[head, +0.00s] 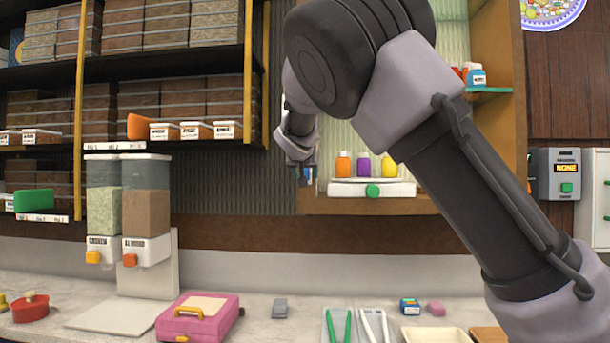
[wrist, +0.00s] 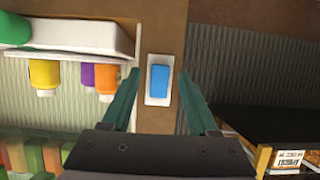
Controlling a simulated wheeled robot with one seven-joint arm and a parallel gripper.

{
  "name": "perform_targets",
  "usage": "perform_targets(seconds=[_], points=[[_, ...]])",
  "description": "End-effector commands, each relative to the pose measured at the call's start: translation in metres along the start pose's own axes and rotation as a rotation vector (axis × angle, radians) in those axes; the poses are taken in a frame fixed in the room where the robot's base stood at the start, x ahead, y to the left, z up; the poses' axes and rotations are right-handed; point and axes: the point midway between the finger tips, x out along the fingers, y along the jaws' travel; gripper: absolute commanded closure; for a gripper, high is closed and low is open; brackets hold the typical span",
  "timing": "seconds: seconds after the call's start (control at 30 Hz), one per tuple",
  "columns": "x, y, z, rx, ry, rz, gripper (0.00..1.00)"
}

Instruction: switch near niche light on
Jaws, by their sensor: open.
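A blue rocker switch on a white plate (wrist: 159,80) sits on a brown wooden post (wrist: 160,30) in the wrist view. My gripper (wrist: 160,74) is open and empty, with its two dark green fingers on either side of the switch in that view. I cannot tell whether the fingertips touch the post. In the head view my gripper (head: 308,174) is at the left edge of the wooden niche (head: 320,204), with a bit of blue beside it. Which way the rocker is tipped is unclear.
Shelves of boxes (head: 40,110) stand at left, above two dispensers (head: 128,200). The counter below holds a pink case (head: 198,318), green tongs (head: 338,326) and a small grey block (head: 280,308). My arm hides part of the niche.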

Motion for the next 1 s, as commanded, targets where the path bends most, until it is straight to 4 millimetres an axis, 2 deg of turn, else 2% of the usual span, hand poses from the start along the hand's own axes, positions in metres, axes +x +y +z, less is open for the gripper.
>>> perform_targets(seconds=[0.27,0.3,0.43,0.47,0.67,1.0], points=[[0.0017,-0.0006,0.0002,0.000,0.000,-0.001,0.40],[0.0017,-0.0006,0.0002,0.000,0.000,-0.001,0.44],[0.0016,-0.0005,0.0003,0.000,0.000,-0.001,0.94],[0.0016,-0.0005,0.0002,0.000,0.000,-0.001,1.00],[0.0024,-0.0005,0.0018,-0.001,0.010,0.001,1.00],[0.0065,-0.0002,0.0094,-0.005,0.186,0.006,1.00]])
